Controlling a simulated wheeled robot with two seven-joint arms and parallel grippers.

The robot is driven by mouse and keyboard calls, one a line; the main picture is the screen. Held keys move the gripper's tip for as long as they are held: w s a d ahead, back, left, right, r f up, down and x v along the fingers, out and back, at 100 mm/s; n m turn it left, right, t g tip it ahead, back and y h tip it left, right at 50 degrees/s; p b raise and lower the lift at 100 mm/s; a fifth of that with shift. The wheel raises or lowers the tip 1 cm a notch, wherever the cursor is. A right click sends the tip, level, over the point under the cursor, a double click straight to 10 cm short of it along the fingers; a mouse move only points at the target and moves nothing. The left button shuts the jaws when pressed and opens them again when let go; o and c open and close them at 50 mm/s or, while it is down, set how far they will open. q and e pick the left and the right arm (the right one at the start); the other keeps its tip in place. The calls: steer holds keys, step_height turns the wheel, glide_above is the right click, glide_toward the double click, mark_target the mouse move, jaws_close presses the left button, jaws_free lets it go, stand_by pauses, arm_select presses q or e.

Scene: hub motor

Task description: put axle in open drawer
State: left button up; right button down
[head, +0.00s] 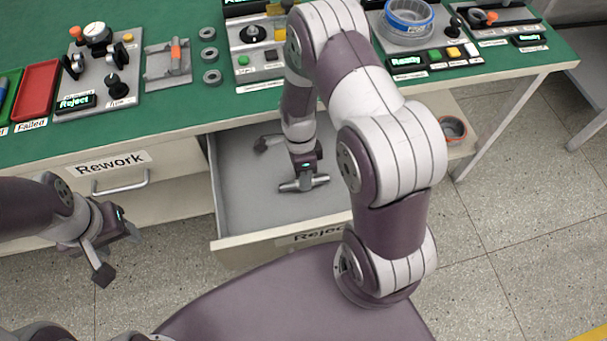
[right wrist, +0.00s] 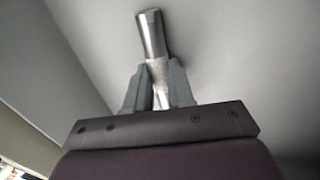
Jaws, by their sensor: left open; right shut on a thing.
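The axle is a shiny metal rod (right wrist: 151,35), held between the grey fingers of my right gripper (right wrist: 158,90) in the right wrist view. In the head view the axle (head: 289,186) lies crosswise at the tip of my right gripper (head: 305,178), inside the outline of the open drawer (head: 240,200). The drawer has a grey floor and a front label partly hidden by my right arm. I cannot tell whether the axle touches the floor. My left gripper (head: 118,253) is open and empty, left of the drawer and in front of the desk.
A shut drawer labelled Rework (head: 110,163) is left of the open one. The green desktop (head: 195,110) above holds a red tray (head: 37,88), test fixtures and several grey rings (head: 209,54). A round part (head: 452,128) sits on a lower shelf at right. My right arm hides part of the desk.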

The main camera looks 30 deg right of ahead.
steer(key=c, duration=0.9)
jaws_free()
steer(key=shift+s, duration=0.1)
steer(key=o, duration=0.3)
steer(key=shift+s, duration=0.15)
steer(key=shift+o, duration=0.2)
steer(key=shift+f, duration=0.1)
steer(key=shift+s+a, duration=0.1)
